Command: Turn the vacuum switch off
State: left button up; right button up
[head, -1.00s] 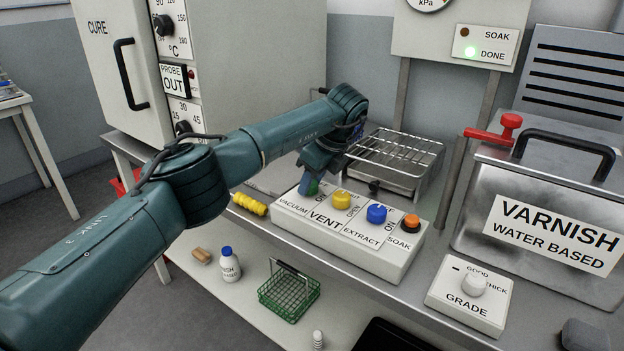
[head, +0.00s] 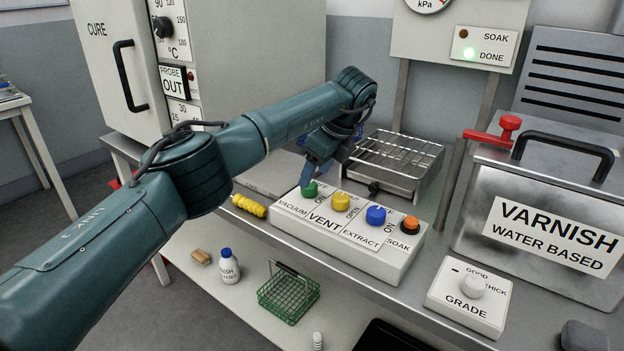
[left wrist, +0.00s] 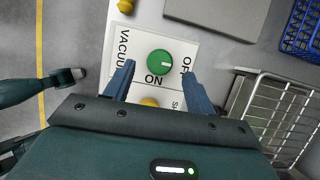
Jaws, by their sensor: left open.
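The vacuum switch is a green knob (head: 309,189) at the left end of the white switch panel (head: 335,246).
Yellow (head: 341,202), blue (head: 376,215) and orange (head: 410,225) controls stand to the right on the panel. A wire rack (head: 398,155) is behind. A yellow ribbed piece (head: 249,205) lies left of the panel. The varnish tank (head: 480,215) stands at right.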

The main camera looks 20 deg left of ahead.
pick_arm(q)
jog(key=v, duration=0.9)
jog(key=shift+r+p, duration=0.25)
jog(key=shift+p, duration=0.05)
pick_arm(e)
jog(key=shift+w+a+f, duration=0.1)
jog(key=shift+w, duration=0.1)
pick_arm(q)
jog(key=shift+d, duration=0.1)
